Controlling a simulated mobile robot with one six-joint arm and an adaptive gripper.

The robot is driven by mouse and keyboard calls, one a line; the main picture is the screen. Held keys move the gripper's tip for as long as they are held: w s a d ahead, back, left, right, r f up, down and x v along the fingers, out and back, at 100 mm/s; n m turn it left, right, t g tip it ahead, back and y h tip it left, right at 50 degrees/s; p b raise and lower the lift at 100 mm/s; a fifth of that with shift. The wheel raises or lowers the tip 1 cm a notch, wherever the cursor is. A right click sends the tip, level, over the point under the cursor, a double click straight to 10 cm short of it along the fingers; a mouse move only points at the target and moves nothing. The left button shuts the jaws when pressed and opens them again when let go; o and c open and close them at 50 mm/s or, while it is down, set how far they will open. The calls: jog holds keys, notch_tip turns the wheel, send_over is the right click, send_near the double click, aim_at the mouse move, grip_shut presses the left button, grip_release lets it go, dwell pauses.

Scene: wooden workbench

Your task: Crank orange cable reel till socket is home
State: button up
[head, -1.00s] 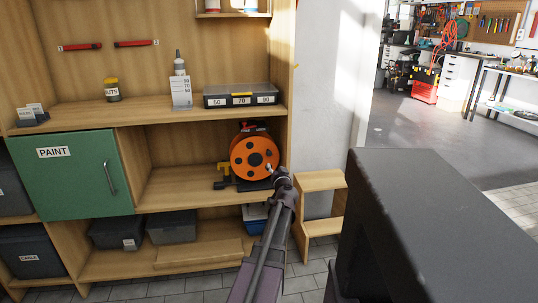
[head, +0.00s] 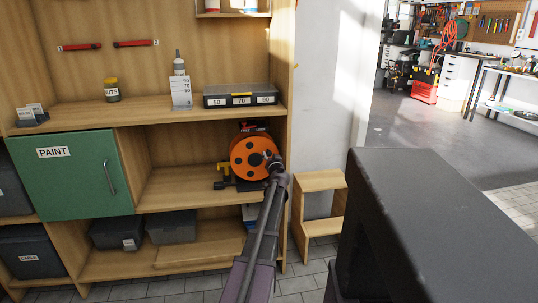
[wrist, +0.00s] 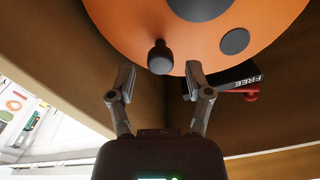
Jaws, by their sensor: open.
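The orange cable reel (head: 247,160) stands on the middle shelf at its right end, its round face with dark holes toward me. In the wrist view its orange disc (wrist: 130,25) fills the top, and a dark crank knob (wrist: 160,58) sticks out from it. My gripper (wrist: 159,76) is open, with one finger on each side of the knob and a gap to both. In the head view my gripper (head: 272,164) is at the reel's right side and hides part of it. A yellow piece (head: 221,179), perhaps the socket, sits low at the reel's left.
A dark block marked FREE with a red lever (wrist: 250,97) is beside the disc. The shelf's right side panel (head: 289,120) is close to my arm. A wooden step stool (head: 318,183) stands right of the shelving. The shelf left of the reel is bare.

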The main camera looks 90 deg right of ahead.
aim_at(270, 154)
jog(key=shift+x, duration=1.55)
grip_shut()
